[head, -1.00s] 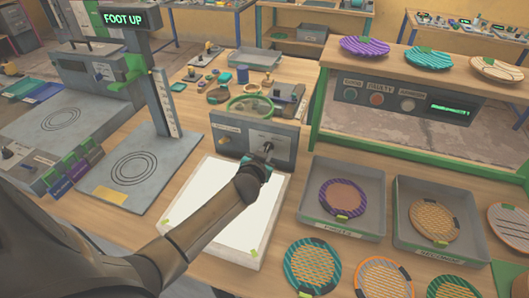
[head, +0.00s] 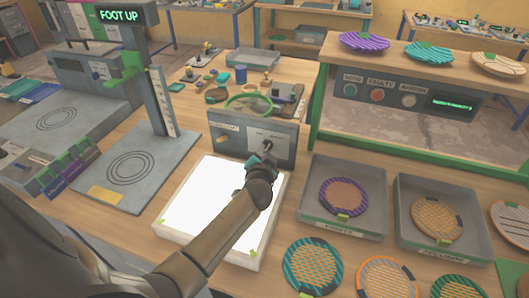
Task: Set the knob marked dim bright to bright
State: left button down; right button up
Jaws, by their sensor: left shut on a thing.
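A grey control panel (head: 287,150) stands upright at the back edge of a flat light box (head: 208,200). The dark knob (head: 267,146) is on the right half of the panel's face, by a pale label too small to read. My left gripper (head: 265,154) reaches in from the front and is shut on this knob; its fingers and wrist hide part of it, so its pointer is hard to read. The light box's top glows bright white. My right gripper is not in view.
A second control, a brass-coloured one (head: 223,142), is on the panel's left half. A green ring-shaped magnifier (head: 248,104) is behind the panel. Grey trays (head: 313,224) with round plates are to the right.

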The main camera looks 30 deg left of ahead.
pick_arm(q)
jog(key=c, duration=0.9)
grip_release()
jog(key=shift+o, duration=0.2)
jog(key=p+v, duration=0.1)
jog(key=v, duration=1.4)
jog(key=shift+s+r, duration=0.1)
